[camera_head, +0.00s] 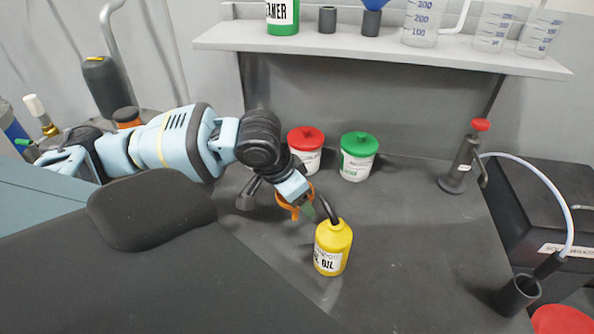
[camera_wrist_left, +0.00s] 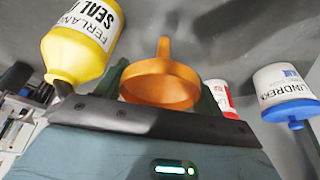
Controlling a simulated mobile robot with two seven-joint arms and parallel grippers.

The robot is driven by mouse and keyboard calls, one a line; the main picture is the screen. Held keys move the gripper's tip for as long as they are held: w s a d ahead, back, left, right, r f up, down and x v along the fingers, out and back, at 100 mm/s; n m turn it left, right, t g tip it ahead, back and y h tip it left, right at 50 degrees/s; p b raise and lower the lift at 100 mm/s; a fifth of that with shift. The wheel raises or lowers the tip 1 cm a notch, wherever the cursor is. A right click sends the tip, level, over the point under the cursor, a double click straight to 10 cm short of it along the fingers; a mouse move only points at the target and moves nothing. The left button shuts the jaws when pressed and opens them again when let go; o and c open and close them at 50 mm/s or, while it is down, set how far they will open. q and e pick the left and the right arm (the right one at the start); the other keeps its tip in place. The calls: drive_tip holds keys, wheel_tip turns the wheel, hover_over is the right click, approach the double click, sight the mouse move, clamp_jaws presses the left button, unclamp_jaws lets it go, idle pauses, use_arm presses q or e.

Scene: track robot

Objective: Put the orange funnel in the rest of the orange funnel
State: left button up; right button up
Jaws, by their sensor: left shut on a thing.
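The orange funnel (camera_wrist_left: 160,88) is between the fingers of my left gripper (camera_wrist_left: 163,92), which is shut on it. In the wrist view its wide mouth faces the gripper and its narrow spout points away. In the head view the funnel (camera_head: 291,209) is partly hidden by my left gripper (camera_head: 303,205), above the bench beside the yellow oil bottle. An empty dark cylindrical holder (camera_head: 327,19) stands on the shelf and looks like the funnel's rest; a blue funnel (camera_head: 371,5) sits in a similar holder to its right. My right gripper is not in view.
The yellow bottle (camera_head: 333,247) stands close to the gripper. Red-lidded (camera_head: 306,150) and green-lidded (camera_head: 358,157) tubs stand behind. The shelf (camera_head: 400,49) also carries a green-based container (camera_head: 282,14) and clear measuring jugs (camera_head: 422,22). The bench's middle right is clear.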

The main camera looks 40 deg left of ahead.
sight(296, 218)
use_arm(q)
wheel_tip(296, 218, down, 6)
drive_tip(key=shift+b, duration=0.4)
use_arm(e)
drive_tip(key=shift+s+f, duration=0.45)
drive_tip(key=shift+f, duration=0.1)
use_arm(q)
drive_tip(key=o, duration=1)
drive_tip(key=shift+f, duration=0.1)
drive_tip(key=p+v, duration=0.1)
drive_tip(key=v, duration=1)
drive_tip(key=shift+p, duration=0.4)
drive_tip(key=shift+s+r, duration=0.15)
drive_tip(key=shift+r, duration=0.45)
drive_tip(key=shift+o, duration=0.6)
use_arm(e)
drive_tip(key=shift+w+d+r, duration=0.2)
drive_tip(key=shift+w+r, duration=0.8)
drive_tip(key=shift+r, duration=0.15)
